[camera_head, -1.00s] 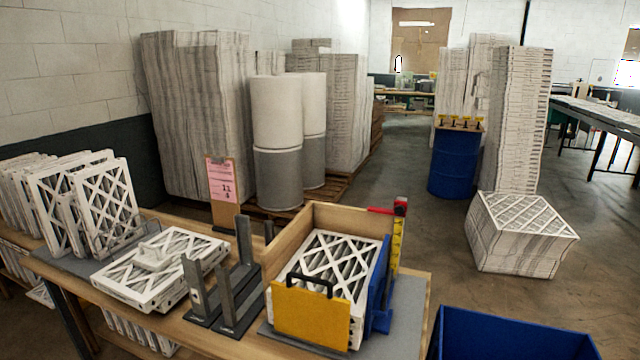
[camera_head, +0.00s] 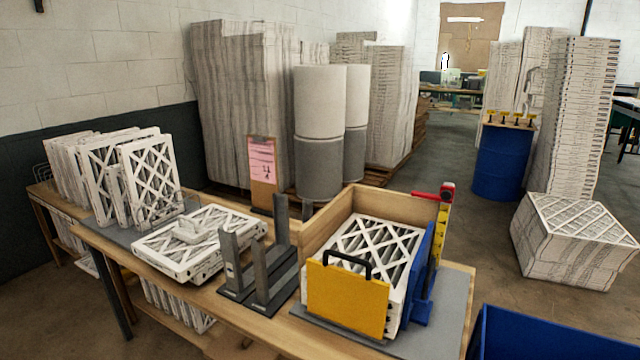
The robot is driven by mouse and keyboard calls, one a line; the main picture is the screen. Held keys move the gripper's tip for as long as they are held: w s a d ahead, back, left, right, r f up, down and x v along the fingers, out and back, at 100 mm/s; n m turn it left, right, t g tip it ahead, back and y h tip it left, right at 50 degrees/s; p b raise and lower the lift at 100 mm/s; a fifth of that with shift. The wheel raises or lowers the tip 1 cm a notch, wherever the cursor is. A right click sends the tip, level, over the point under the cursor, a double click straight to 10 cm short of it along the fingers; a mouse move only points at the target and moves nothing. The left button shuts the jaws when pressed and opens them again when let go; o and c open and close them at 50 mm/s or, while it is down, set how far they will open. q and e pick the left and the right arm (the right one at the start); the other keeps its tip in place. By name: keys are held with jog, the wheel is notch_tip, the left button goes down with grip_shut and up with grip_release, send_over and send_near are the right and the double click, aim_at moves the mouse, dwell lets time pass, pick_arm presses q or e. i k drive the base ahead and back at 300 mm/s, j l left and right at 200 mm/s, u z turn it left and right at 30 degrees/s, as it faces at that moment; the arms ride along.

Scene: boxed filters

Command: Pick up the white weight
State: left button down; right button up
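The white weight (camera_head: 187,232) appears to be the small white block with a raised handle-like top. It rests on a flat white-framed filter (camera_head: 212,250) on the wooden table (camera_head: 272,326), left of the dark metal brackets. Neither of my grippers shows in the head view. Nothing touches the weight except the filter under it.
Upright filters (camera_head: 150,182) stand in a rack at the table's left. Dark upright brackets (camera_head: 262,275) stand right of the weight. A wooden box (camera_head: 318,233) with filters, a yellow plate (camera_head: 347,300) and a blue side (camera_head: 424,285) stands further right. A blue bin (camera_head: 545,335) is at lower right.

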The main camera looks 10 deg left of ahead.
aim_at(193, 234)
jog(key=i+j, duration=0.2)
jog(key=j, duration=0.15)
jog(key=i+j, duration=0.25)
jog(key=j, duration=0.15)
jog(key=i+j, duration=0.2)
jog(key=j, duration=0.15)
